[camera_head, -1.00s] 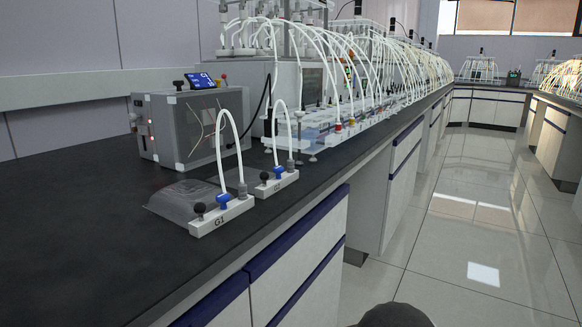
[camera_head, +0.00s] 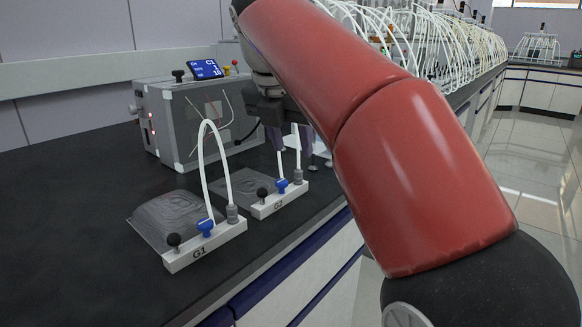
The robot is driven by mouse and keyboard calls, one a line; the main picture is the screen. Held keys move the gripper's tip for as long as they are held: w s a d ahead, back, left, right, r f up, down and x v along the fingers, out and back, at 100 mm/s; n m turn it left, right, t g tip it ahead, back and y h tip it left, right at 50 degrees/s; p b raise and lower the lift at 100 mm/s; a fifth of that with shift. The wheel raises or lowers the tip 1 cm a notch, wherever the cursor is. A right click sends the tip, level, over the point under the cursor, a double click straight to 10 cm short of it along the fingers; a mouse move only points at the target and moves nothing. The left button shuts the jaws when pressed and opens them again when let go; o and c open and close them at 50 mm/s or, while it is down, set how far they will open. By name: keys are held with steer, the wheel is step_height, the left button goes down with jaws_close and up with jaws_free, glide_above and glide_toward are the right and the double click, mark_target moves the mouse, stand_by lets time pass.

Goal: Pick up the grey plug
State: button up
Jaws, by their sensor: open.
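Two small grey plugs stand on white holder bars: one grey plug (camera_head: 232,213) at the right end of the bar marked G1 (camera_head: 203,246), the other grey plug (camera_head: 298,176) at the right end of the bar marked G2 (camera_head: 278,200). A white looped tube runs from near each plug. My gripper (camera_head: 291,145) points down over the back of the G2 bar, its dark purple fingers apart around the upper part of that tube, above the G2 plug. My red arm hides part of the gripper. I cannot tell whether a finger touches the tube.
Blue valves (camera_head: 205,227) and black knobs stand on both bars, with flat clear bags (camera_head: 172,217) behind. A grey box (camera_head: 190,120) with a small blue screen (camera_head: 205,69) stands behind. The dark bench (camera_head: 60,235) is clear at left.

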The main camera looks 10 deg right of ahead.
mark_target(298, 171)
steer(key=shift+w+d+f+n, duration=0.15)
steer(key=shift+w+f+n, duration=0.15)
steer(key=shift+w, duration=0.05)
steer(key=b+x, duration=0.2)
steer(key=x, duration=0.4)
steer(key=shift+w+d+f, duration=0.1)
steer(key=shift+f, duration=0.25)
jaws_close()
